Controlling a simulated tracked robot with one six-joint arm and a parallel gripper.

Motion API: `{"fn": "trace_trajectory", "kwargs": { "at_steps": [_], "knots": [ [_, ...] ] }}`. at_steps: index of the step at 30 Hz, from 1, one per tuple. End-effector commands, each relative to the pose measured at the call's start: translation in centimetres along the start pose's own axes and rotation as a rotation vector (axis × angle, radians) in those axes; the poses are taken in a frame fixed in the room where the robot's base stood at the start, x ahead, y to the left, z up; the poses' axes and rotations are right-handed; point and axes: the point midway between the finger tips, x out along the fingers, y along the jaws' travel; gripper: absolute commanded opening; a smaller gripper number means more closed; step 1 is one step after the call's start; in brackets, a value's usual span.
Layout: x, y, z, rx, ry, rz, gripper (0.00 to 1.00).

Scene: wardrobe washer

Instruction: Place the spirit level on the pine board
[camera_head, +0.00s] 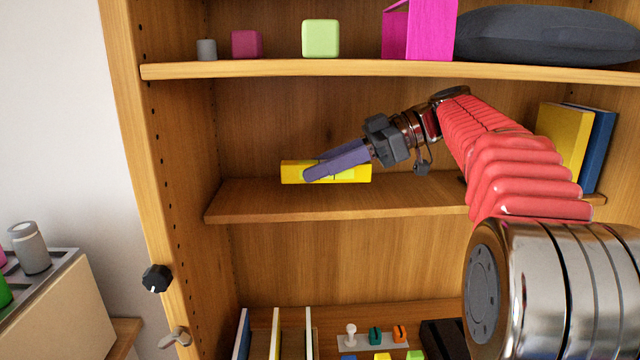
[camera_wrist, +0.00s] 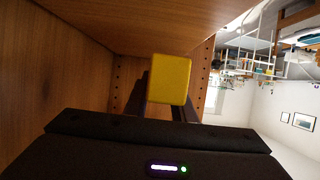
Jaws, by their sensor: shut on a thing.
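The yellow spirit level (camera_head: 362,173) is in the middle of the wardrobe, at the pine board (camera_head: 260,201), a shelf at mid height. My gripper (camera_head: 312,172) is shut on the level, with its purple fingers across the level's front. The level lies roughly level, just above or touching the board; I cannot tell which. In the wrist view the level's yellow end (camera_wrist: 170,79) shows between the dark fingers. Part of the level is hidden behind the fingers.
The upper shelf (camera_head: 300,70) carries a grey cylinder, coloured cubes, a magenta box (camera_head: 430,30) and a dark cushion (camera_head: 550,35). A yellow book (camera_head: 562,135) and a blue book (camera_head: 600,150) stand at the right. The board's left part is bare.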

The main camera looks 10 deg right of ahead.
Motion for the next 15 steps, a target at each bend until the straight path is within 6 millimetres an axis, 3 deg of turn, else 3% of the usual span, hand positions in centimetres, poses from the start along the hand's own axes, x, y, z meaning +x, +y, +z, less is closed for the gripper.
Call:
{"fn": "trace_trajectory", "kwargs": {
  "at_steps": [10,15],
  "knots": [
    [0.0,0.8,0.1,0.0,0.0,0.0,0.0],
    [0.5,0.7,1.4,0.002,-0.001,0.0,0.0]
  ]
}}
